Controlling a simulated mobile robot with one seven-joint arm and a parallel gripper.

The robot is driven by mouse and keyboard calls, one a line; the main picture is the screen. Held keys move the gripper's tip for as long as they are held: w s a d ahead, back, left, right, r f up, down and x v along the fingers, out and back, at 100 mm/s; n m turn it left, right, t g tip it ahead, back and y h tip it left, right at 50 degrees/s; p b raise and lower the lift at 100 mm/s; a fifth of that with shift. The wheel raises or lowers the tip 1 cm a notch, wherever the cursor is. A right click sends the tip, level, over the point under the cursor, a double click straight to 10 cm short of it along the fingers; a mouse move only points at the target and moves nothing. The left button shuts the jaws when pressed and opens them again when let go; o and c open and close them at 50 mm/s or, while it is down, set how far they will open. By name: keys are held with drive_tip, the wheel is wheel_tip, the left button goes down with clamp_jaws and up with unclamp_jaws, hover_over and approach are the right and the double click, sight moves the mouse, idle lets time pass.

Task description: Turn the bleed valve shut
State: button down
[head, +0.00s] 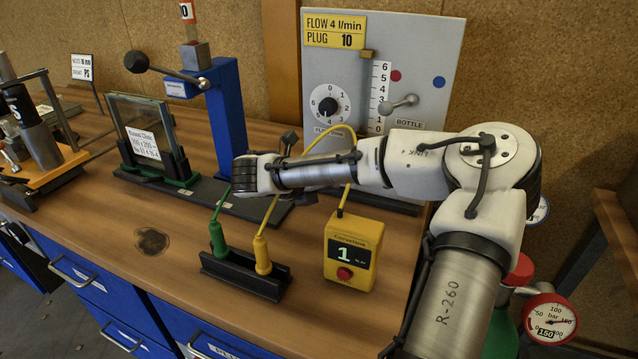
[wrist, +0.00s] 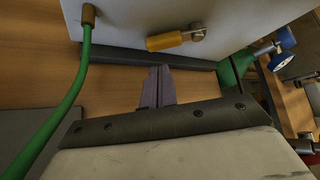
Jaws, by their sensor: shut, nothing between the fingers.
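In the wrist view, a short yellow-handled lever (wrist: 172,40) stands on the pale panel (wrist: 130,22) on a small brass pivot. It looks like the bleed valve, but I see no label on it. Its handle lies roughly across the picture. My gripper (wrist: 159,70) is shut and empty, its grey fingers pointing towards the foot of the panel. The lever is just beyond and above the fingertips in the picture, apart from them. In the head view my arm hides most of the gripper, and I cannot make out the yellow lever there.
A green hose (wrist: 75,100) runs from a brass fitting at left in the wrist view. In the head view, a yellow meter (head: 352,252) and a black holder (head: 246,274) stand in front.

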drive_tip(key=shift+x, duration=2.3)
drive_tip(key=shift+a+r+y+p, duration=0.2)
drive_tip(key=shift+y+p, duration=0.2)
drive_tip(key=shift+p, duration=0.35)
drive_tip(key=shift+w+a+r+m+y+p, duration=0.2)
drive_tip(key=shift+r+m+y+p, duration=0.4)
drive_tip(key=shift+m+y+p, duration=0.45)
drive_tip(key=shift+w+a+r+m+t+y+p, duration=0.1)
drive_tip(key=shift+a+r+m+t+y+p, duration=0.15)
drive_tip(key=shift+r+m+y+p, duration=0.3)
drive_tip(key=shift+a+r+m+t+y+p, duration=0.15)
drive_tip(key=shift+r+m+t+y+p, duration=0.15)
drive_tip(key=shift+y, duration=0.4)
drive_tip(key=shift+r, duration=0.2)
